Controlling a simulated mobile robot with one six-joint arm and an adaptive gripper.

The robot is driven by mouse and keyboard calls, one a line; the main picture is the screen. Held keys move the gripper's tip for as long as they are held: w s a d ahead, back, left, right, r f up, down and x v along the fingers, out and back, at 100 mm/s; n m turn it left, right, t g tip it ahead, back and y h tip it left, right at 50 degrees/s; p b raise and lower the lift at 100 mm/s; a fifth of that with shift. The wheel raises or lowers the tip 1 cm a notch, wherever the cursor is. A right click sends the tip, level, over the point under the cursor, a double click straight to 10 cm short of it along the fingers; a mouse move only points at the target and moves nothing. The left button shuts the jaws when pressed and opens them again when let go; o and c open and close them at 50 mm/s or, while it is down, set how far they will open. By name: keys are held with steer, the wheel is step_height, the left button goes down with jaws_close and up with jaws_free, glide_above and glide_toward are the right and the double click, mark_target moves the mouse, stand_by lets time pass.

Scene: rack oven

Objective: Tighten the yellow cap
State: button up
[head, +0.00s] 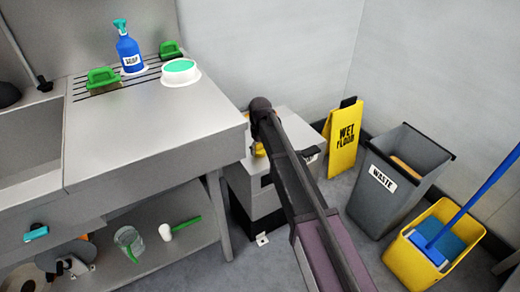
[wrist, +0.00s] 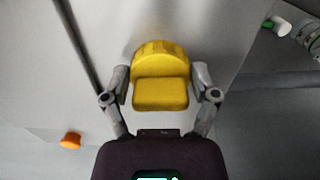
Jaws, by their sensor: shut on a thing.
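The yellow cap (wrist: 160,75) is in the middle of the wrist view, with a ribbed round far part and a blocky near part. My gripper (wrist: 160,88) has one finger on each side of it and is shut on it. In the head view a small bit of the yellow cap (head: 259,149) shows beside my arm, at the top of a grey box-like unit (head: 242,183). My arm hides most of the cap and my gripper there. What the cap sits on is hidden beneath it, so I cannot tell how far it is turned.
A steel sink counter (head: 150,135) stands left of the unit. A yellow wet floor sign (head: 343,139), a grey waste bin (head: 385,205) and a yellow mop bucket (head: 410,262) stand to the right. An orange knob-like thing (wrist: 71,141) shows at lower left in the wrist view.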

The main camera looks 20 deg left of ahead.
steer(key=shift+w, duration=0.2)
steer(key=shift+m, duration=0.4)
steer(key=o, duration=0.9)
steer(key=shift+o, duration=1.1)
steer(key=shift+r, duration=0.15)
steer(key=shift+s, duration=0.15)
steer(key=shift+s, duration=0.1)
